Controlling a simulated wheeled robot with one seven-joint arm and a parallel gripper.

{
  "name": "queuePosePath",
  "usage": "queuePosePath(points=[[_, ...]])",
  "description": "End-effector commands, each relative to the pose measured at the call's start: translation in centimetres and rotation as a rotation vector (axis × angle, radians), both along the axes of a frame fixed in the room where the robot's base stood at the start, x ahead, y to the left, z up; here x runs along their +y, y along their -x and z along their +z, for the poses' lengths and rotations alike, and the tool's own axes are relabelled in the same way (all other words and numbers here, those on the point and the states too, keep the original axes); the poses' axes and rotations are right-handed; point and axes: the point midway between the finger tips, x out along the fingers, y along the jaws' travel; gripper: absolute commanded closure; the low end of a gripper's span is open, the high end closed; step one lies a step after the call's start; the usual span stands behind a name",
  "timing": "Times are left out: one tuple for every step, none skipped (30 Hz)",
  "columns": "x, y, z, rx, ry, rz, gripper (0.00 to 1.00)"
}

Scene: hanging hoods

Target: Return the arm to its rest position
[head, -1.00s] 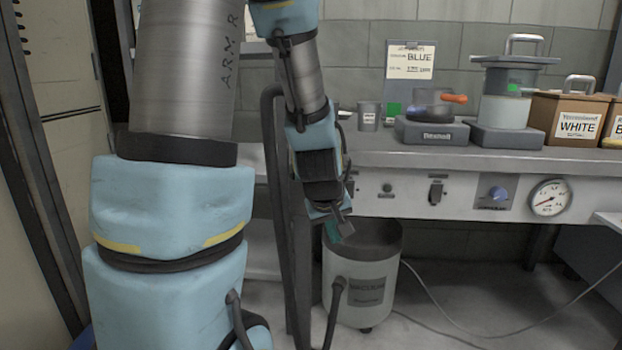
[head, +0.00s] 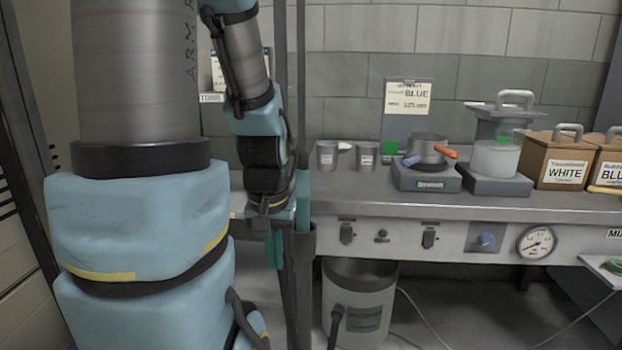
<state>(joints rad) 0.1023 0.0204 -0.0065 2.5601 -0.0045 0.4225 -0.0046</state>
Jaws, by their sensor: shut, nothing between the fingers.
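My arm fills the left side of the head view, with its grey upper link and blue housings nearest to me. Its far part hangs down in front of the bench's left end. My gripper (head: 273,248) points downward there, beside a dark upright post (head: 302,90). Its fingers look small and dark teal, shut with nothing between them. The gripper is apart from the pots and boxes on the bench.
The bench (head: 370,205) carries metal cups (head: 328,155), a pan with an orange handle (head: 427,150), a lidded clear pot (head: 495,158) and a box marked WHITE (head: 563,160). A vacuum drum (head: 358,310) stands below the bench. A pressure gauge (head: 536,242) is on its front.

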Motion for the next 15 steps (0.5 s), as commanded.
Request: queuePosePath(points=[[0.0, 0.0, 3.4, 0.0, 0.0, 0.0, 1.0], [0.0, 0.0, 4.4, 0.0, 0.0, 0.0, 1.0], [0.0, 0.0, 5.6, 0.0, 0.0, 0.0, 1.0], [0.0, 0.0, 6.6, 0.0, 0.0, 0.0, 1.0], [0.0, 0.0, 7.5, 0.0, 0.0, 0.0, 1.0], [0.0, 0.0, 8.7, 0.0, 0.0, 0.0, 1.0], [0.0, 0.0, 9.6, 0.0, 0.0, 0.0, 1.0], [0.0, 0.0, 10.4, 0.0, 0.0, 0.0, 1.0], [0.0, 0.0, 11.4, 0.0, 0.0, 0.001, 1.0], [0.0, 0.0, 12.1, 0.0, 0.0, 0.001, 1.0], [0.0, 0.0, 12.7, 0.0, 0.0, 0.001, 1.0], [0.0, 0.0, 13.4, 0.0, 0.0, 0.001, 1.0], [0.0, 0.0, 13.8, 0.0, 0.0, 0.001, 1.0], [0.0, 0.0, 14.2, 0.0, 0.0, 0.001, 1.0], [0.0, 0.0, 14.5, 0.0, 0.0, 0.001, 1.0]])
